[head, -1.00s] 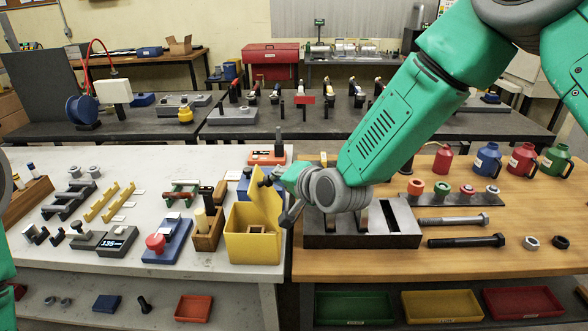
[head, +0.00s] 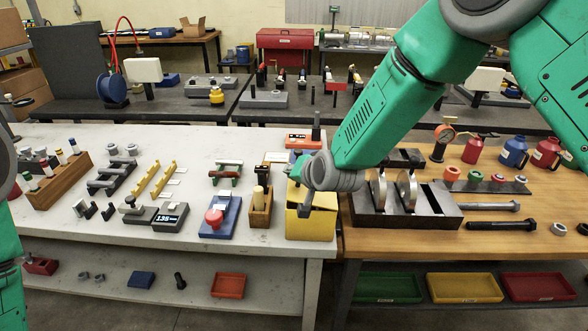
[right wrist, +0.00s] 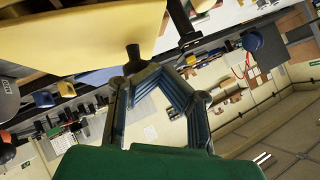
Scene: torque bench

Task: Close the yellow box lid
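The yellow box (head: 311,222) stands at the right edge of the white table in the head view. Its lid (head: 296,193) looks lowered over the box top, but my gripper hides much of it, so I cannot tell whether it is fully shut. My right gripper (head: 305,192) is at the top of the box, with a dark finger pointing down in front of it. In the right wrist view, a broad yellow surface (right wrist: 75,38) lies close to the fingers of my right gripper (right wrist: 158,50). Whether they touch it is unclear. My left gripper is out of view.
A wooden holder (head: 261,212) stands just left of the box, with a blue fixture (head: 221,218) beyond it. A dark metal tray with upright discs (head: 400,218) stands close on the right, on the wooden table. An orange device (head: 302,141) lies behind the box.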

